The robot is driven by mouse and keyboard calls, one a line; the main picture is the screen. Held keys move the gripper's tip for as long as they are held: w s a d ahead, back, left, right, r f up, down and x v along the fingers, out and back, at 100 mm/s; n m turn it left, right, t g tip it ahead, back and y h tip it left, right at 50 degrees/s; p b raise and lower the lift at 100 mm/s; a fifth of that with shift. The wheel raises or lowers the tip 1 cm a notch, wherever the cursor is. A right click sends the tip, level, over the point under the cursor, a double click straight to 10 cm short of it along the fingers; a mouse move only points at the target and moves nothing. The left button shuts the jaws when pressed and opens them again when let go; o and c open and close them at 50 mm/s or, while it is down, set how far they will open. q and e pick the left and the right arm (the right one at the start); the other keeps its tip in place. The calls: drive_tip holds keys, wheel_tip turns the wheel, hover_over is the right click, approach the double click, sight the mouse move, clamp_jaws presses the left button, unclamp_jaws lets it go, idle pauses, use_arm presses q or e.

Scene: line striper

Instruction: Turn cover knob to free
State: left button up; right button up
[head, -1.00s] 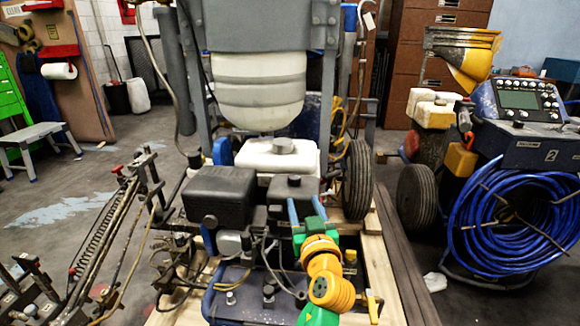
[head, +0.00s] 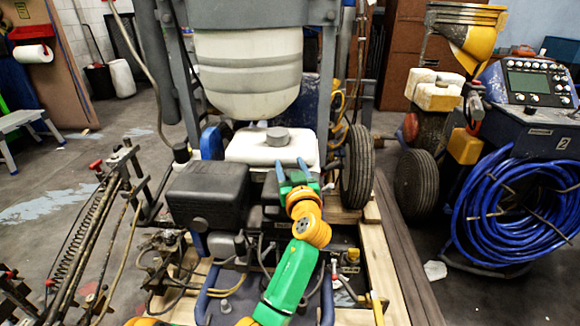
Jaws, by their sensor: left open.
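The machine's smaller black cover (head: 264,190) sits right of the larger black engine housing (head: 210,195), in front of the white tank. The knob on top of this cover, visible a second ago, is now mostly hidden by my left gripper (head: 291,168). That gripper has two blue fingers on a green body, at the end of an orange and green arm rising from the bottom. The fingers are spread apart, at about the knob's place in the picture. I cannot tell whether they touch it. My right gripper is not in view.
The white tank (head: 270,148) with a grey cap stands just behind the fingers. A black wheel (head: 357,167) is to the right. Metal rods and a spring (head: 88,235) are at left. A blue hose coil (head: 515,205) hangs on a cart at right, with open floor between.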

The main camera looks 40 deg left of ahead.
use_arm(q)
clamp_jaws()
drive_tip(key=shift+r, duration=0.1)
drive_tip(key=shift+d+r+m+t+h+p, duration=0.1)
drive_tip(key=shift+m+t+h+p, duration=0.35)
drive_tip(key=shift+p, duration=0.25)
drive_tip(key=shift+m+t, duration=0.25)
drive_tip(key=shift+w+h, duration=0.1)
drive_tip(key=shift+h, duration=0.15)
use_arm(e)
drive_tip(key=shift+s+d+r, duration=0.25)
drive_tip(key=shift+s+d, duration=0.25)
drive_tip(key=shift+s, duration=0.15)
use_arm(q)
unclamp_jaws()
drive_tip(key=shift+f, duration=0.2)
